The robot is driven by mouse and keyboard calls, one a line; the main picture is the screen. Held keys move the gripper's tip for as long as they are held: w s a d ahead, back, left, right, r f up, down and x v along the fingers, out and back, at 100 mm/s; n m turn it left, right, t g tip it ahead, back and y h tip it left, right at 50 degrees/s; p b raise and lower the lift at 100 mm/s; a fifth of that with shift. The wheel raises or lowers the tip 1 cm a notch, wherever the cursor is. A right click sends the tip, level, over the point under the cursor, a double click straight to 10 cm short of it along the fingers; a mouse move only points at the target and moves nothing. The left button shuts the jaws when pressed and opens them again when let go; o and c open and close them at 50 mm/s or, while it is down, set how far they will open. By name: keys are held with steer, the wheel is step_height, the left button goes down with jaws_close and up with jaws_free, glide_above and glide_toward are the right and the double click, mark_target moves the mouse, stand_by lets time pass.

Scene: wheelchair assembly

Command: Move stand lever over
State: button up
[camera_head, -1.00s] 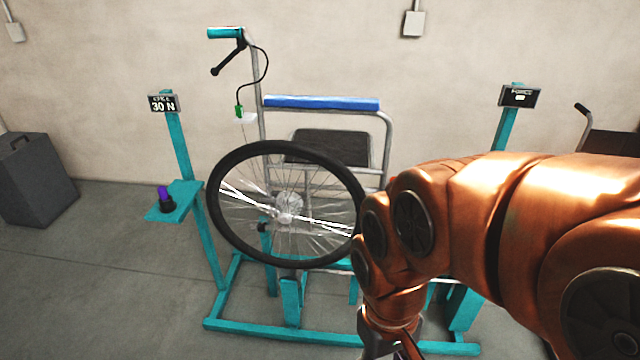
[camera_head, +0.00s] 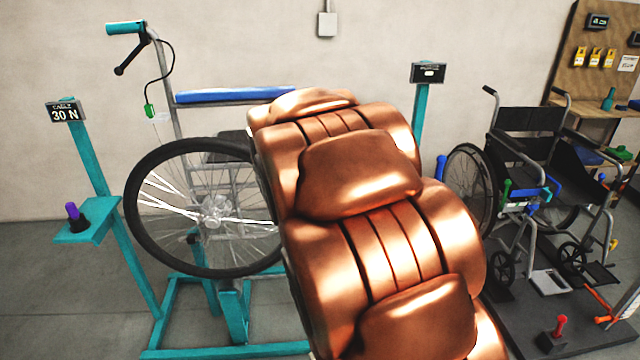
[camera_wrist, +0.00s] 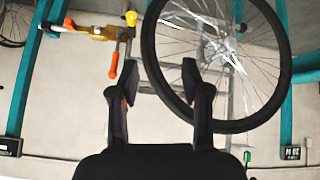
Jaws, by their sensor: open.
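My gripper (camera_wrist: 160,80) is open and empty in the wrist view, its two dark fingers apart. The wheel's black tyre (camera_wrist: 165,75) passes beyond the right finger. A yellow and orange fitting (camera_wrist: 95,33) with an orange grip (camera_wrist: 113,65) and a yellow knob (camera_wrist: 131,18) shows above and left of the left finger, beside the teal stand (camera_wrist: 27,75). I cannot tell for sure whether it is the stand lever. In the head view the teal stand (camera_head: 98,170) holds the wheelchair frame and wheel (camera_head: 135,215); my arm hides my gripper and the stand's right part.
A purple-knobbed piece (camera_head: 73,212) sits on a teal side shelf (camera_head: 90,232). A wheelchair (camera_head: 530,122) stands on a dark platform at right, with a red-handled lever (camera_head: 560,325) in front. Floor at the left is clear.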

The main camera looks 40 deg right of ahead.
steer(key=w+d+f+t+h+b, duration=0.1)
steer(key=w+d+f+t+b, duration=0.1)
steer(key=w+d, duration=0.4)
steer(key=w+d+f+t+h+b, duration=0.1)
steer(key=w+d+f+t+b, duration=0.2)
steer(key=d, duration=1)
steer(key=w+d+f+t+h+b, duration=0.1)
steer(key=w+d+t+b, duration=0.3)
steer(key=w+d, duration=0.5)
steer(key=shift+w+d+f+t+b, duration=0.1)
steer(key=shift+d+f+t+b, duration=0.1)
steer(key=shift+f+b, duration=0.3)
steer(key=shift+w+d+f+t+b, duration=0.1)
steer(key=shift+f+t+b, duration=0.1)
steer(key=shift+f+b, duration=0.25)
steer(key=shift+w+d+r, duration=0.1)
steer(key=shift+w+r, duration=0.05)
steer(key=shift+w, duration=0.15)
jaws_close()
